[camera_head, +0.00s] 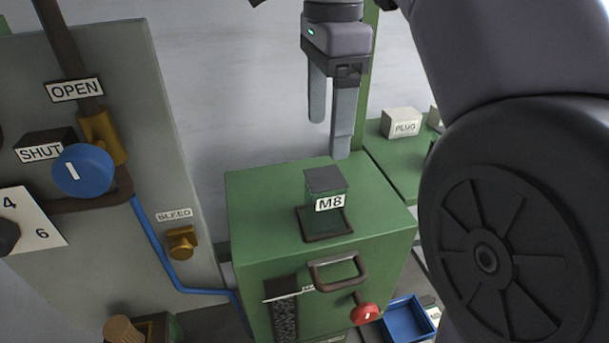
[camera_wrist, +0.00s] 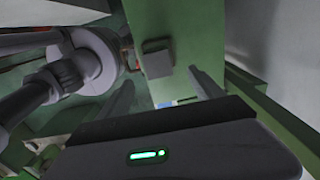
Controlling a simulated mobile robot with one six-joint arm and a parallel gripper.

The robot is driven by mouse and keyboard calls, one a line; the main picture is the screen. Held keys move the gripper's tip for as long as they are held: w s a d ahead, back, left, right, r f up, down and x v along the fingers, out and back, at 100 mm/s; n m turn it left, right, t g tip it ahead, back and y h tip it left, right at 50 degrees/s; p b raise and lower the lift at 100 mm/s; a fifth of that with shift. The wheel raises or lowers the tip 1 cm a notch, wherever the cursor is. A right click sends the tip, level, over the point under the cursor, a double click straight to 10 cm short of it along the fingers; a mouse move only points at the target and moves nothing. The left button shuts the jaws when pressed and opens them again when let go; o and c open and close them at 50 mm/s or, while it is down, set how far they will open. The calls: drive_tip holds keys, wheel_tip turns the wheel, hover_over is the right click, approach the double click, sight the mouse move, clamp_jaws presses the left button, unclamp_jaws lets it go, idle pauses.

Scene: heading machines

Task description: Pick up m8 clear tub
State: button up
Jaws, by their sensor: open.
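The M8 clear tub (camera_head: 325,186) stands upright on top of a green machine (camera_head: 255,200), in a dark square frame. It has a grey top and a white M8 label, and green shows through its sides. In the wrist view a small grey-topped block on the green surface looks like the same tub (camera_wrist: 157,60). My gripper (camera_head: 329,139) is open and empty, pointing down above and slightly behind the tub, apart from it. Its two fingers also show in the wrist view (camera_wrist: 163,88).
A grey panel (camera_head: 110,60) with a blue knob (camera_head: 83,170) and brass bleed valve (camera_head: 181,243) stands at left. The machine front carries a handle (camera_head: 338,270) and red knob (camera_head: 364,313). A blue tray (camera_head: 408,318) lies lower right; a PLUG box (camera_head: 401,122) sits behind.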

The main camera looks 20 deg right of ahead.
sight(324, 175)
drive_tip(key=f, duration=0.2)
drive_tip(key=f+b, duration=0.1)
drive_tip(key=f, duration=0.1)
drive_tip(key=f+b, duration=0.1)
drive_tip(key=f, duration=0.1)
drive_tip(key=shift+s, duration=0.4)
drive_tip(key=shift+w+f+b, duration=0.2)
drive_tip(key=shift+w+f, duration=0.1)
drive_tip(key=shift+f, duration=0.25)
drive_tip(key=shift+w+f+b, duration=0.2)
drive_tip(key=shift+w+f, duration=0.1)
drive_tip(key=shift+f, duration=0.25)
drive_tip(key=f, duration=0.2)
drive_tip(key=s+f+b, duration=0.1)
drive_tip(key=f, duration=0.2)
drive_tip(key=shift+s+b, duration=0.15)
drive_tip(key=shift+b, duration=0.15)
drive_tip(key=shift+w+f, duration=0.1)
drive_tip(key=shift+w, duration=0.25)
drive_tip(key=shift+c, duration=0.3)
drive_tip(key=shift+s, duration=0.2)
drive_tip(key=c, duration=0.7)
clamp_jaws()
